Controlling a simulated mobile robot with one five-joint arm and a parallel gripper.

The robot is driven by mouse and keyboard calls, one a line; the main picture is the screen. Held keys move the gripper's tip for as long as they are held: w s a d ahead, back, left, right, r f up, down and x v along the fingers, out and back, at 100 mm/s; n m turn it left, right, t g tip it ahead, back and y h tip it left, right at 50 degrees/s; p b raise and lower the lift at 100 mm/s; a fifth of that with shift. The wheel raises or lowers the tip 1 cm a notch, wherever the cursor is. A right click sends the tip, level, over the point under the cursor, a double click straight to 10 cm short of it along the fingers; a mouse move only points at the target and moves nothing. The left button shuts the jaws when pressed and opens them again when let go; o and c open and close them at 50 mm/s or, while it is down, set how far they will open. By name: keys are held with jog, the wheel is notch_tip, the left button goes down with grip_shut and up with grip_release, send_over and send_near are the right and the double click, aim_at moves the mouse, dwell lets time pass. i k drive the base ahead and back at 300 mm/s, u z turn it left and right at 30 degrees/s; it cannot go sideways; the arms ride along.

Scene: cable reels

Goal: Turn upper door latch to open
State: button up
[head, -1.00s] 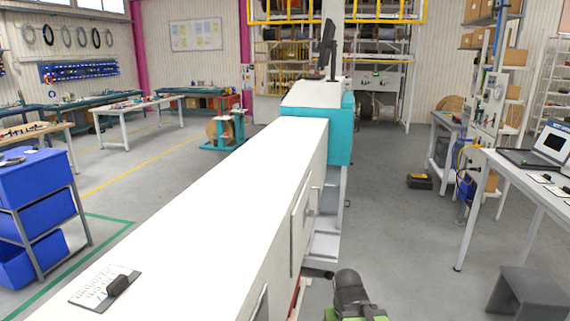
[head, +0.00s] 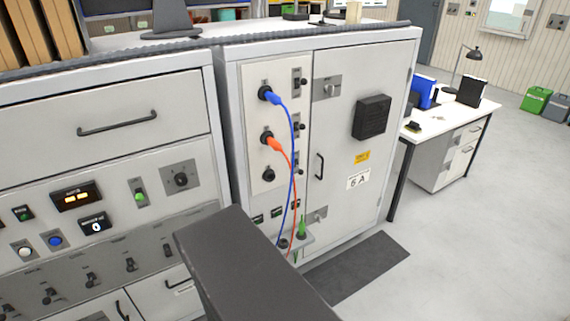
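A grey cabinet door (head: 345,140) stands in the middle of the head view and looks closed. The upper door latch (head: 327,88) is a small metal plate with a knob near the door's top left corner. A similar lower latch (head: 318,215) sits near the bottom left of the door. Between them is a dark pull handle (head: 319,166). The exact angle of the upper latch's knob is too small to tell. My gripper is not in view, and nothing touches the latch.
Left of the door, a blue cable (head: 291,150) and an orange cable (head: 287,160) hang from a socket panel (head: 256,190). A dark mat (head: 360,270) lies on the floor before the door. A white desk (head: 460,118) stands right.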

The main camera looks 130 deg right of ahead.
aim_at(329, 88)
jog(key=z, duration=0.7)
jog(key=k, duration=0.2)
jog(key=z, duration=4.95)
jog(key=k, duration=0.15)
jog(key=u, duration=0.75)
jog(key=i, duration=0.6)
jog(key=z, duration=0.2)
jog(key=k, duration=0.6)
jog(key=u, duration=0.1)
